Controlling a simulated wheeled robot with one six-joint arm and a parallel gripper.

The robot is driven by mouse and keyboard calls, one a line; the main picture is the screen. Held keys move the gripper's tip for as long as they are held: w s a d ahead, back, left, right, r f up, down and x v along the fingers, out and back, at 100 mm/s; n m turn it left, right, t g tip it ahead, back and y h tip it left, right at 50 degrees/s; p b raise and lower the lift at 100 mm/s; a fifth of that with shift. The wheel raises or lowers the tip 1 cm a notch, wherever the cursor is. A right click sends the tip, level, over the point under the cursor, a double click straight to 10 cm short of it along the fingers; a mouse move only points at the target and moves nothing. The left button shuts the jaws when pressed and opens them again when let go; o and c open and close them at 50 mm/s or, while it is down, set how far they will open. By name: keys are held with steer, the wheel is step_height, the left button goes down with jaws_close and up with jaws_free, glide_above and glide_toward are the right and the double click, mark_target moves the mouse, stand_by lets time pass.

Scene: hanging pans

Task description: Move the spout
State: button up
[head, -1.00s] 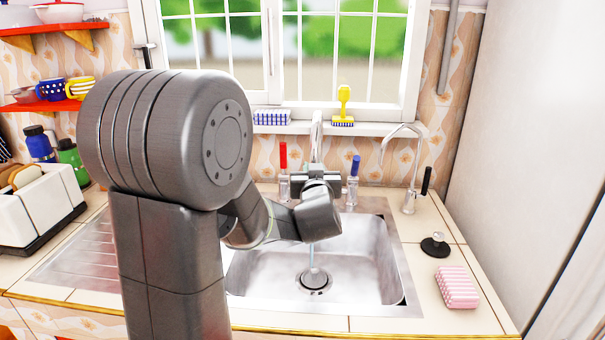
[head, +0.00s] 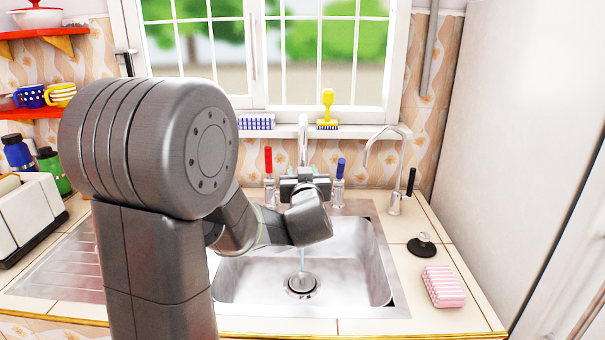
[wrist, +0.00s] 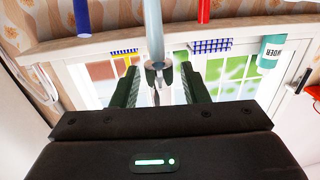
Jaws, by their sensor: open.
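The spout is a slim pale metal tube (head: 303,135) that rises at the back of the sink (head: 240,285) in front of the window. In the wrist view, which looks upside down, the spout (wrist: 154,35) comes down from the top to between my fingers. My gripper (head: 304,178) is at the spout in the head view, partly hidden by my wrist. It is open, with one finger on each side of the spout (wrist: 158,85) in the wrist view. Whether a finger touches it, I cannot tell. A thin water stream (head: 302,262) falls to the drain.
A red handle (head: 268,165) and a blue handle (head: 340,170) stand left and right of the spout. A thin curved tap (head: 394,200), black stopper (head: 422,243) and pink sponge (head: 443,287) are at the right. A yellow brush (head: 327,100) is on the windowsill.

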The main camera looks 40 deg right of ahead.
steer(key=v, duration=1.3)
steer(key=shift+s+a+b, duration=0.3)
steer(key=shift+b, duration=0.05)
steer(key=x, duration=1.3)
steer(key=shift+d+p, duration=0.1)
steer(key=shift+p, duration=0.25)
steer(key=shift+w+d, duration=0.15)
steer(key=shift+w, duration=0.25)
